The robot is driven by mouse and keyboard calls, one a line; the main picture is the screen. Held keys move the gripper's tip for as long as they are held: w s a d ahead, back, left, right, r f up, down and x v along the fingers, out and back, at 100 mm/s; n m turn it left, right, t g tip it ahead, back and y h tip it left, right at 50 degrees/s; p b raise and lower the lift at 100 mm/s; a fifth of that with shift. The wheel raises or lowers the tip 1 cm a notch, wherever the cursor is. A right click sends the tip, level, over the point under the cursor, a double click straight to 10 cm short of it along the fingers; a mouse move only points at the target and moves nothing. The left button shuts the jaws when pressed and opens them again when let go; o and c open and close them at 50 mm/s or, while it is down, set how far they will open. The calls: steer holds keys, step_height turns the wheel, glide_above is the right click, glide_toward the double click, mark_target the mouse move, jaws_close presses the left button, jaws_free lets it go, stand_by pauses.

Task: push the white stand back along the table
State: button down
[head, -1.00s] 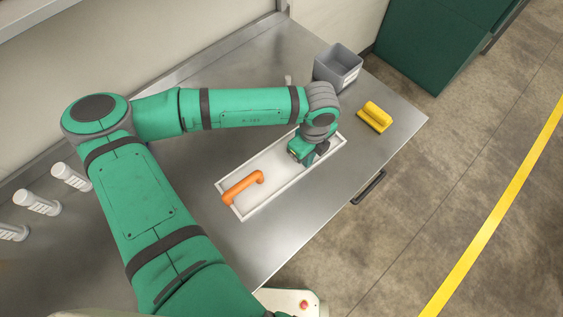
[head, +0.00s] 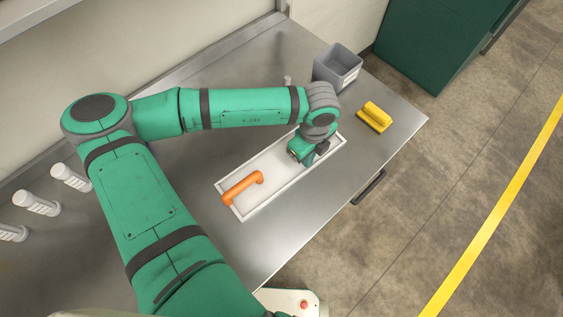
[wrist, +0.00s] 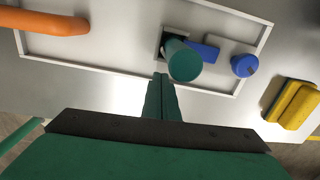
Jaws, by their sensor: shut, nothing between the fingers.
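The white stand (head: 275,186) is a long, shallow, rimmed panel lying on the steel table, with an orange handle (head: 242,187) at its left end. In the wrist view, the stand (wrist: 110,55) also carries a dark green cylinder (wrist: 184,60) by a square socket, a blue block and a round blue knob (wrist: 244,66). My gripper (head: 309,157) is over the right part of the stand in the head view. In the wrist view its fingers (wrist: 160,78) are shut and empty, with tips near the stand's rim; I cannot tell whether they touch it.
A grey bin (head: 338,68) stands at the table's far right, with a yellow brush-like block (head: 374,117) nearer the right edge. White ribbed cylinders (head: 37,203) lie at the left. A dark table handle (head: 368,188) sticks out in front. Bare steel (head: 225,165) shows behind the stand.

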steer(key=shift+s, duration=0.1)
steer(key=shift+f, duration=0.9)
stand_by(0.5)
steer(key=shift+w+a, duration=0.15)
steer(key=shift+w, duration=0.05)
